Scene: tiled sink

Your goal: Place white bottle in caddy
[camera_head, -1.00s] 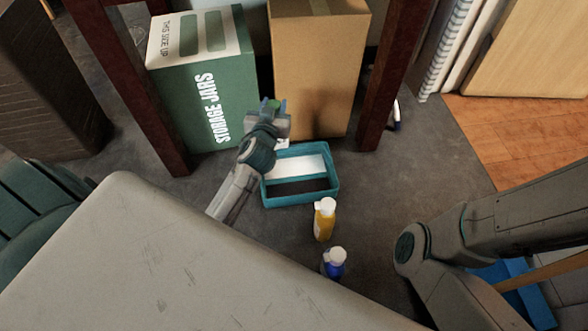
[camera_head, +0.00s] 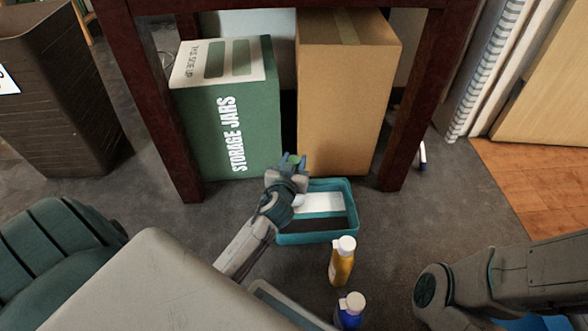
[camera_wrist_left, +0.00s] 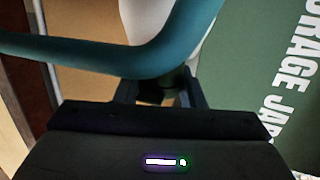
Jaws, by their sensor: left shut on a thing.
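The teal caddy (camera_head: 318,238) stands on the floor, with a white area and a dark area inside. My left gripper (camera_head: 292,162) is at the caddy's back left corner in the head view. It is shut on what looks like the white bottle, mostly hidden there. In the left wrist view the bottle's white body (camera_wrist_left: 165,22) shows past the fingers, partly behind a teal bar (camera_wrist_left: 100,52) that looks like part of the caddy. Whether the bottle touches the caddy cannot be told. My right gripper is out of view.
A yellow bottle (camera_head: 341,264) and a blue bottle (camera_head: 349,314), both white-capped, stand in front of the caddy. A green storage jars box (camera_head: 225,120) and a cardboard box (camera_head: 345,100) stand behind it, between dark red legs. Grey floor is clear on the right.

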